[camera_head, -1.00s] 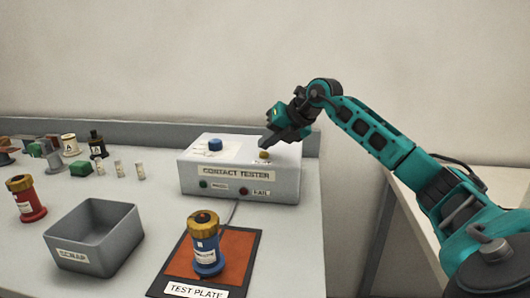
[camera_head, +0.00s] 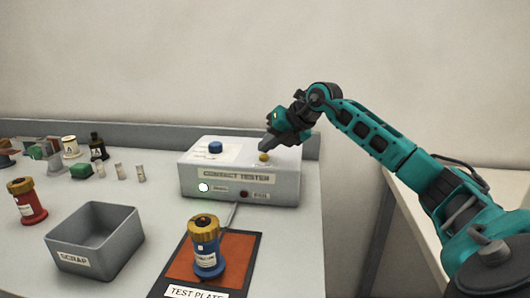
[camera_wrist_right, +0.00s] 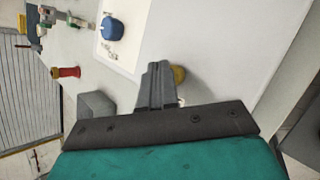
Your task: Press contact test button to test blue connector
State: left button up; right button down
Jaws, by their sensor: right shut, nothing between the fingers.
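The contact tester (camera_head: 240,188) is a light grey box at the back of the table. A blue button or knob (camera_head: 215,147) is on its top left and a yellow button (camera_head: 264,157) on its top right. The left front lamp (camera_head: 204,187) glows white; the right lamp (camera_head: 244,194) is dark red. The blue connector (camera_head: 206,250), with a gold top, stands upright on the orange test plate (camera_head: 240,252). My right gripper (camera_head: 267,148) is shut and empty, its tips at the yellow button. In the right wrist view the fingers (camera_wrist_right: 157,75) partly hide the yellow button (camera_wrist_right: 179,75). My left gripper is out of view.
A grey scrap bin (camera_head: 98,262) stands left of the test plate. A red connector (camera_head: 27,200) stands at the far left. Several small parts, including a green block (camera_head: 81,171), sit at the back left. A cable runs from the tester to the plate.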

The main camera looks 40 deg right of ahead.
aim_at(268, 156)
notch_tip(268, 156, up, 6)
jog(key=p, duration=0.6)
jog(key=shift+r, duration=0.1)
dwell(0.9)
